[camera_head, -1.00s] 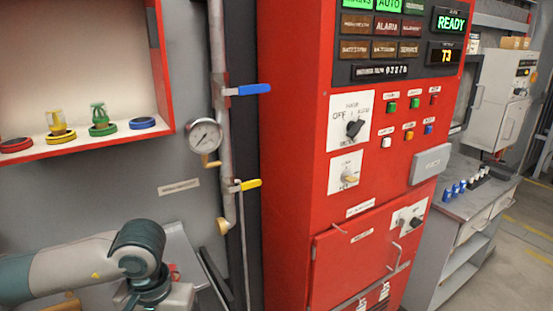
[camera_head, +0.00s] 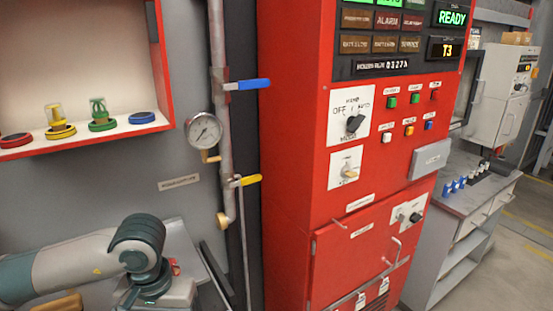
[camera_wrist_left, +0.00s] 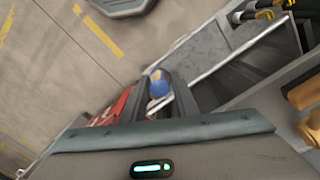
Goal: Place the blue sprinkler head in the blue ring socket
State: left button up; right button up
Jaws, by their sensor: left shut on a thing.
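The blue ring socket (camera_head: 142,118) lies on the right end of the cabinet shelf in the head view, and nothing stands in it. In the left wrist view my left gripper (camera_wrist_left: 160,92) is shut on the blue sprinkler head (camera_wrist_left: 159,84), of which a rounded blue part shows between the fingers. In the head view my left arm is at the lower left, below the shelf; its fingers and the head are out of that picture. My right gripper is in neither view.
A yellow head in its ring (camera_head: 58,123) and a green head in its ring (camera_head: 100,116) stand left of the blue ring, with an empty red ring (camera_head: 15,140) beyond. A pipe with a gauge (camera_head: 203,131) and the red pump panel (camera_head: 290,160) stand to the right.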

pick_arm(q)
jog(key=s+f, duration=0.4)
jog(key=f, duration=1.1)
